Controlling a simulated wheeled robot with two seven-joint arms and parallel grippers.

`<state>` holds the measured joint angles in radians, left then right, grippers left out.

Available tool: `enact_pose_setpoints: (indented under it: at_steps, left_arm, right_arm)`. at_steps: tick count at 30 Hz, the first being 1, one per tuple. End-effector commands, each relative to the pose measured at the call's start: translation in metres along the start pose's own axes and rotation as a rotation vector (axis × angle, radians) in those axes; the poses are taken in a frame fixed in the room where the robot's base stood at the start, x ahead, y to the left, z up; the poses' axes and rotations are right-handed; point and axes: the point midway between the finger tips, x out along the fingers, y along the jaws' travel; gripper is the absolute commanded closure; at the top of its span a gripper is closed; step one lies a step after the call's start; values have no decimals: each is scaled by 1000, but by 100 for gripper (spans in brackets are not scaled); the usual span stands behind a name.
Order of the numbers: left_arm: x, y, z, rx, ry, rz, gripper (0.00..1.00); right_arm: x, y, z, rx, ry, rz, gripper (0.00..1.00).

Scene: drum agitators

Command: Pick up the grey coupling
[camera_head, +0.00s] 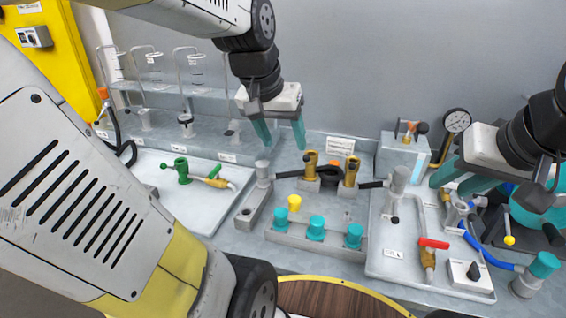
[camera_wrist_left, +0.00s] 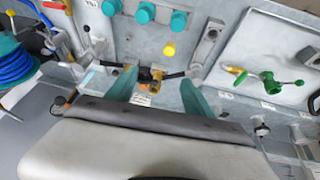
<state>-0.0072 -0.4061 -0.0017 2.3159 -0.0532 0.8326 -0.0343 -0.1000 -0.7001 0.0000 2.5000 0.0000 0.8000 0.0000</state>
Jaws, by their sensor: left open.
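Grey cylindrical fittings show in several places, and I cannot tell for sure which one is the grey coupling. One grey fitting (camera_head: 263,170) stands at the end of a black hose, on a narrow grey block. Another grey fitting (camera_head: 398,178) stands upright at the right tray's left side. A grey ported fitting (camera_head: 456,213) sits further right on that tray. My left gripper (camera_head: 281,143) is open and empty, above the back of the bench near the brass valves (camera_head: 311,168). Its teal fingers also show in the left wrist view (camera_wrist_left: 158,82). My right gripper (camera_head: 447,188) is open over the right tray.
The left tray (camera_head: 165,208) holds a green valve (camera_head: 182,170). Several teal caps and a yellow cap (camera_head: 295,202) stand around a grey rack (camera_head: 283,238) in front. The right tray (camera_head: 385,262) holds a red-handled valve (camera_head: 430,245). A pressure gauge (camera_head: 457,121) stands behind.

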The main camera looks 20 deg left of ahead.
Motion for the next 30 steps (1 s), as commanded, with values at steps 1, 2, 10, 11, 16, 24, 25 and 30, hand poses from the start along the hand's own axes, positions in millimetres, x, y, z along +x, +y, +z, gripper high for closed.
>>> enact_pose_setpoints:
  at_steps: [1, 2, 10, 11, 16, 24, 25, 30]
  left_arm:
    - [14, -12, -14, -7, -46, -17, 39]
    - [22, -19, -22, -9, -67, -25, 39]
    - [107, -88, -68, -27, -264, -85, 39]
    - [117, -96, -70, -28, -285, -89, 39]
    - [163, -129, -76, -34, -367, -103, 39]
    - [192, -144, -71, -35, -406, -107, 39]
    - [195, -145, -70, -35, -407, -106, 39]
    - [213, -145, -64, -34, -405, -106, 39]
  right_arm:
    - [0, 0, 0, 0, 0, 0, 64]
    - [0, 0, 0, 0, 0, 0, 64]
    - [0, 0, 0, 0, 0, 0, 64]
    - [0, 0, 0, 0, 0, 0, 64]
    - [0, 0, 0, 0, 0, 0, 64]
    - [0, 0, 0, 0, 0, 0, 64]
    - [0, 0, 0, 0, 0, 0, 64]
    - [0, 0, 0, 0, 0, 0, 64]
